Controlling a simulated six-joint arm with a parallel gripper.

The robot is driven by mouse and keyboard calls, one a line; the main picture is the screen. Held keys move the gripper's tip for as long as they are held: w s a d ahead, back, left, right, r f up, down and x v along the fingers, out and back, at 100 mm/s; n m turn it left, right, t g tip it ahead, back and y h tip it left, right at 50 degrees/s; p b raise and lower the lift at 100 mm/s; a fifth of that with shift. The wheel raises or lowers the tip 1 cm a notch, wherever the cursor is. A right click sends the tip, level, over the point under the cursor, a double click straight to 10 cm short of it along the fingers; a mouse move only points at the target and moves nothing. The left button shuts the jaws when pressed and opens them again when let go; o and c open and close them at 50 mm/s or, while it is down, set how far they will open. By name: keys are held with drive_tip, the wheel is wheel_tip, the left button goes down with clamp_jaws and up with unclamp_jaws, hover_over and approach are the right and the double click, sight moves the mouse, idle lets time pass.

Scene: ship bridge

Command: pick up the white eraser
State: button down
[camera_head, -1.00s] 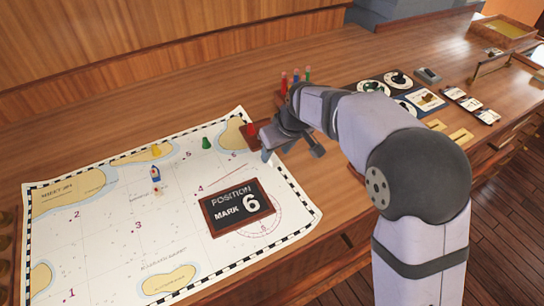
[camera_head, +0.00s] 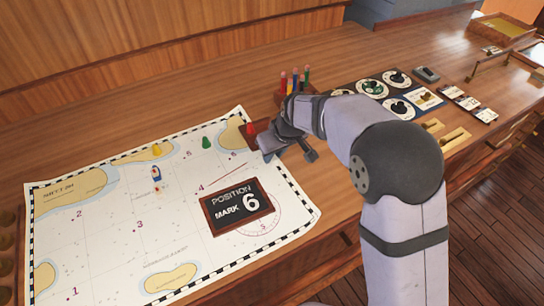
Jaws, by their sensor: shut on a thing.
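My gripper (camera_head: 288,153) is at the right edge of the chart, over the wood beside it and just right of a dark red block. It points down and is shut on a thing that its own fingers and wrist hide. No white eraser shows in the open anywhere in view; I take the hidden thing to be the eraser, but cannot see its shape or colour. Whether it touches the counter cannot be told.
The chart (camera_head: 110,240) carries a "Position Mark 6" board (camera_head: 237,206), a green pawn (camera_head: 206,142), a yellow pawn (camera_head: 156,150) and a small blue-and-white piece (camera_head: 156,173). Coloured markers (camera_head: 295,80) stand behind my wrist. Dials (camera_head: 372,88) lie to the right. The back left counter is clear.

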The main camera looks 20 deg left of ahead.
sight(274, 158)
drive_tip(key=shift+r, duration=0.1)
wheel_tip(274, 158, up, 10)
drive_tip(key=b, duration=0.2)
idle(0.3)
